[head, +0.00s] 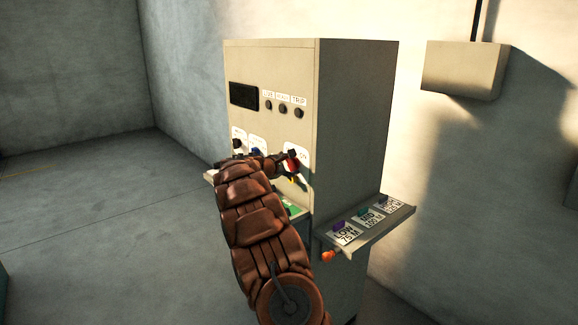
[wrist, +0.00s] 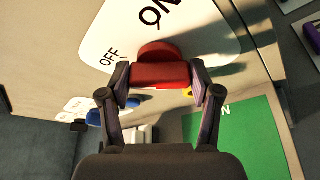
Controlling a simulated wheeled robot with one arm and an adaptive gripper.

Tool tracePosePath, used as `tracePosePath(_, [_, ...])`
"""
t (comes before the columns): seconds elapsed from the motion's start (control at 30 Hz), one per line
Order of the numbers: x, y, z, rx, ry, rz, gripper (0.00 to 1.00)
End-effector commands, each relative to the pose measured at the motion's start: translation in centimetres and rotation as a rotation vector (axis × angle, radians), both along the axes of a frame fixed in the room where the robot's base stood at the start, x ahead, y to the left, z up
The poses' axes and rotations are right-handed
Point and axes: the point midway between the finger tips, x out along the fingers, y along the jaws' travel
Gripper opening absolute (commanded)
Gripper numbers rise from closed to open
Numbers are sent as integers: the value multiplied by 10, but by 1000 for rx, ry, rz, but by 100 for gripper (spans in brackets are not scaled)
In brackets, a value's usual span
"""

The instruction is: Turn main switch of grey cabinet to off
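The grey cabinet (head: 270,60) stands in the middle of the head view. Its main switch, a red knob (head: 292,162), sits on a white label plate on the front face and is partly hidden by my arm. In the wrist view the red knob (wrist: 160,74) lies between the fingertips of my gripper (wrist: 161,82). Both fingers appear to press on its sides. The label plate (wrist: 205,35) reads "ON" at the top and "OFF" at the left. Which mark the knob points to cannot be told. My gripper (head: 283,160) is small in the head view.
A blue knob (wrist: 99,117) and a green panel (wrist: 232,138) are close to the gripper. A side shelf (head: 372,229) with labelled coloured pieces and an orange knob (head: 328,255) sticks out at right. A wall box (head: 462,70) hangs behind. Floor at left is clear.

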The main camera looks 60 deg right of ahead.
Motion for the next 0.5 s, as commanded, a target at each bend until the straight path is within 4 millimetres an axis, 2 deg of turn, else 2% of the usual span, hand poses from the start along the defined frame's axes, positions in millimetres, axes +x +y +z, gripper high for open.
tracePosePath(0.03, [0, 0, 0, 0, 0, 0, 69])
tracePosePath(0.2, [0, 0, 0, 0, -1, 0, 86])
tracePosePath(0.5, [0, 0, 0, 0, -1, 0, 88])
